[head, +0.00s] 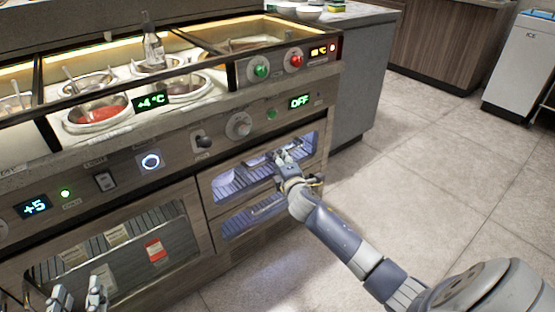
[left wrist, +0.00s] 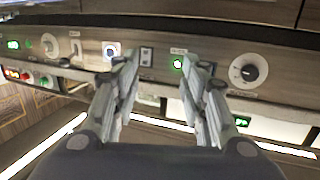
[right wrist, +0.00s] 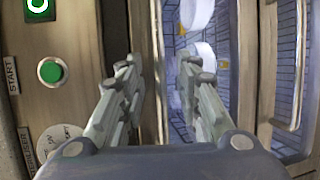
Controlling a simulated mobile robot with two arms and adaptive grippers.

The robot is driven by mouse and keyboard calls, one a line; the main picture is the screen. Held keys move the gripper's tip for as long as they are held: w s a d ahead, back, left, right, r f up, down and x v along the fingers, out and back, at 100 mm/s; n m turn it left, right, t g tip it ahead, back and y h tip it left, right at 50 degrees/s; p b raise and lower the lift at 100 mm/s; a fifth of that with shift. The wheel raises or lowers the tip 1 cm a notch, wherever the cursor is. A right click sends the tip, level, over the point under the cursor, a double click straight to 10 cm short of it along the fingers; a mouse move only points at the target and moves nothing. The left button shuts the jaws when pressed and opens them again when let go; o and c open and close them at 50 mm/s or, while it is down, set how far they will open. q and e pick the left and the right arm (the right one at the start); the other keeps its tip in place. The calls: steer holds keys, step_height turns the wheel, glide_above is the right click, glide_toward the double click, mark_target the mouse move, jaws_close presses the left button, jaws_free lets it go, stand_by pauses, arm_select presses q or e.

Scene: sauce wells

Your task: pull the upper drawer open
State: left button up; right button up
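The upper drawer (head: 229,182) is a wood-framed front with a lit window, below the panel marked OFF; it appears closed. The lower drawer (head: 237,225) lies under it. My right gripper (head: 284,157) is at the upper drawer's front. In the right wrist view the right gripper (right wrist: 158,68) has its fingers apart, over the drawer's upper frame and window edge; I cannot tell if they touch it. No handle shows clearly between them. My left gripper (head: 76,296) is at the bottom left; in the left wrist view its fingers (left wrist: 160,62) are apart and empty.
A glass-fronted cabinet door (head: 187,213) is left of the drawers. The control panel (head: 180,145) with knobs and switches runs above. Sauce wells (head: 97,117) and a bottle (head: 153,50) are on top. The floor (head: 425,165) to the right is clear.

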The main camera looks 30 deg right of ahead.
steer(key=x, duration=0.2)
steer(key=shift+w+d+f+b, duration=0.1)
steer(key=shift+w+b, duration=0.15)
steer(key=shift+b, duration=0.1)
steer(key=shift+w+d, duration=0.15)
steer(key=shift+w, duration=0.2)
arm_select(q)
steer(key=r+t, duration=0.2)
steer(key=r, duration=0.1)
steer(key=r+h, duration=0.1)
steer(key=r, duration=0.1)
steer(key=shift+w+d+r+t, duration=0.1)
steer(key=shift+d+r+t, duration=0.1)
steer(key=shift+d+t, duration=0.2)
arm_select(e)
steer(key=shift+c, duration=0.2)
jaws_close()
